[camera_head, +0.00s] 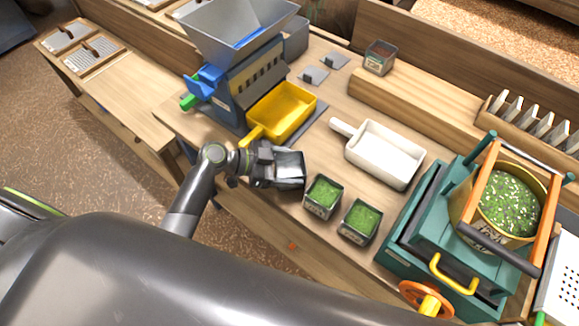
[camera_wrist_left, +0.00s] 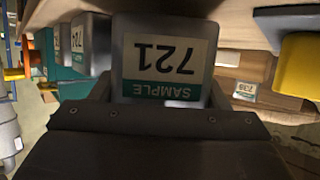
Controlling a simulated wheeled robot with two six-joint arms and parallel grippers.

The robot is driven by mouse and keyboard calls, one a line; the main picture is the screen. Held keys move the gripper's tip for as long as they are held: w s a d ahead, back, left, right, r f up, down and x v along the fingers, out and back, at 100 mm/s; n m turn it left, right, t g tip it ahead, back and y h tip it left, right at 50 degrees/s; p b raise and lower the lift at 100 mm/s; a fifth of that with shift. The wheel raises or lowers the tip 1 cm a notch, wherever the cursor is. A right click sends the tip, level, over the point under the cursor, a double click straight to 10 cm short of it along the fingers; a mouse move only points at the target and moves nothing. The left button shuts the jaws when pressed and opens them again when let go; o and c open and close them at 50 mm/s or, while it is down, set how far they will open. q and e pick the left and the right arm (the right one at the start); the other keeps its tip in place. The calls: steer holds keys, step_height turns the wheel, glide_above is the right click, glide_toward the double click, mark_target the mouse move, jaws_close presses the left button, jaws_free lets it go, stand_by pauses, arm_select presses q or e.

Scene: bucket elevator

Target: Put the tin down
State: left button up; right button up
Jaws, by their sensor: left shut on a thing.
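My left gripper (camera_head: 283,170) is shut on a grey metal tin (camera_head: 290,160) over the bench's front edge. In the left wrist view the tin (camera_wrist_left: 165,55) fills the middle between the fingers, its label reading "SAMPLE 721" upside down. I cannot tell whether its base touches the wooden bench (camera_head: 335,98). Two similar open tins of green material stand just right of it, a nearer-left one (camera_head: 323,195) and another (camera_head: 360,220). My right gripper is not in view.
A yellow scoop tray (camera_head: 283,110) and a white scoop (camera_head: 384,153) lie behind the tins. A teal machine with a green-filled bucket (camera_head: 509,205) stands right. A blue-grey hopper (camera_head: 236,35) stands at back left. Another tin (camera_head: 380,57) sits on a raised ledge.

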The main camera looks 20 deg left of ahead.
arm_select(q)
steer(key=shift+f, duration=0.65)
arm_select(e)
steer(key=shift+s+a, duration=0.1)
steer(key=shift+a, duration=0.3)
arm_select(q)
steer(key=shift+f, duration=0.15)
steer(key=o, duration=1.2)
steer(key=shift+c, duration=0.2)
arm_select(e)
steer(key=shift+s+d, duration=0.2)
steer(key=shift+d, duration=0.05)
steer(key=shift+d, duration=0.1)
